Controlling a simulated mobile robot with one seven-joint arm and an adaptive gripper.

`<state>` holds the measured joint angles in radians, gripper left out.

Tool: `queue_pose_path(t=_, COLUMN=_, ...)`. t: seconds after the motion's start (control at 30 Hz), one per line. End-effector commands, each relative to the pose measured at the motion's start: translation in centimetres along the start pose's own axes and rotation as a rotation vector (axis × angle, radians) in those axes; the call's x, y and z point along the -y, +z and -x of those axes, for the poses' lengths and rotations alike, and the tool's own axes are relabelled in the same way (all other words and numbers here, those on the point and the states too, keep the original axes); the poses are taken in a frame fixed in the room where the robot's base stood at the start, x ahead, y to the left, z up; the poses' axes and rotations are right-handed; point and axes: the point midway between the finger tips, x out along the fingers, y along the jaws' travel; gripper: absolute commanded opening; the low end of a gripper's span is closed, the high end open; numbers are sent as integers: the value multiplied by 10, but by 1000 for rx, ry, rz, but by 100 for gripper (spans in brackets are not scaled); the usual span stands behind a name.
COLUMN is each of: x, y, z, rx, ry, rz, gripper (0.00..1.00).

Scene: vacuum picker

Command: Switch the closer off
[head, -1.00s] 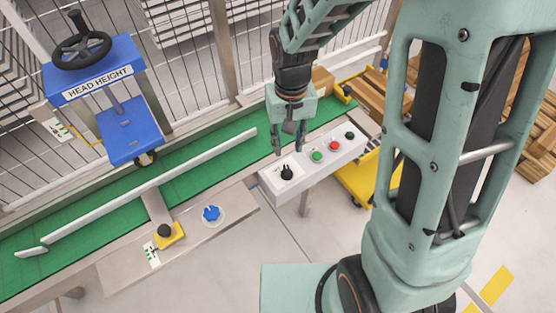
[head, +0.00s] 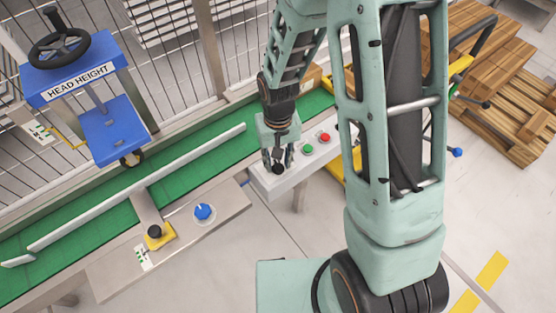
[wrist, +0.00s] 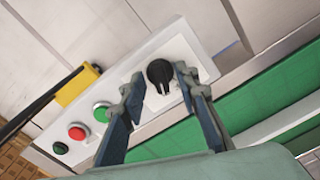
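The grey-white control box (head: 264,180) stands beside the green conveyor. It has a black rotary knob (head: 279,169) at its near left end, then a green button (head: 308,149) and a red button (head: 325,138). In the wrist view the black knob (wrist: 160,74) shows with its pointer ridge, and a dark green button (wrist: 61,148) sits at the far end. My gripper (head: 278,160) is open over the knob. In the wrist view its fingertips (wrist: 157,80) lie either side of the knob, the right one very close. I cannot tell whether it touches.
The green conveyor (head: 185,155) with a white rail runs behind the box. A blue head-height post (head: 112,135) stands at the left. A blue knob (head: 204,211) and a yellow-based black button (head: 157,236) sit on the front plate. Wooden pallets (head: 500,80) stand at the right.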

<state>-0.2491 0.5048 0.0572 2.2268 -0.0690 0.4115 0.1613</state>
Motion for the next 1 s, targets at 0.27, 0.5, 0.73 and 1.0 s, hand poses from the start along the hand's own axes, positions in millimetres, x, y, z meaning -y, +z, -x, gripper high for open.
queue_pose_path(t=0.27, x=0, y=0, z=0, rx=0, ry=0, rz=0, gripper=11)
queue_pose_path(t=0.5, x=0, y=0, z=0, rx=0, ry=0, rz=0, gripper=0)
queue_pose_path(t=0.73, x=0, y=0, z=1, rx=0, ry=0, rz=26, gripper=0)
queue_pose_path(t=1.0, x=0, y=0, z=1, rx=0, ry=-1, rz=167, gripper=0)
